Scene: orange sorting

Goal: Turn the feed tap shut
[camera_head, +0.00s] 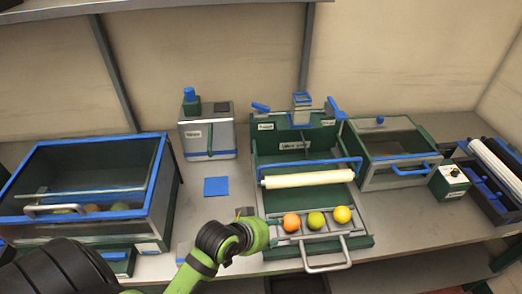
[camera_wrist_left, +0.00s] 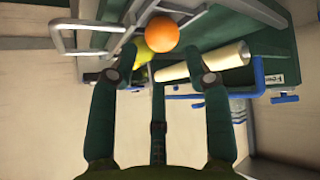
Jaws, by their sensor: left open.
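Blue levers stand at the top of the middle green machine (camera_head: 262,165): a left lever (camera_head: 261,107) and a right lever (camera_head: 336,108). Their labels are too small to read, so I cannot tell which is the feed tap. My left gripper (camera_head: 270,232) is low at the left front of this machine, beside the orange fruit (camera_head: 291,222) and well below the levers. In the left wrist view the gripper (camera_wrist_left: 160,78) has its fingers spread with nothing held; the orange fruit (camera_wrist_left: 161,34) lies beyond the fingertips. My right gripper is not in view.
A green fruit (camera_head: 316,221) and a yellow fruit (camera_head: 342,214) sit beside the orange one, behind a metal handle (camera_head: 327,266). A pale roller (camera_head: 308,179) crosses the machine. A blue-rimmed bin (camera_head: 155,190) stands left, and a glass-topped box (camera_head: 362,178) right.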

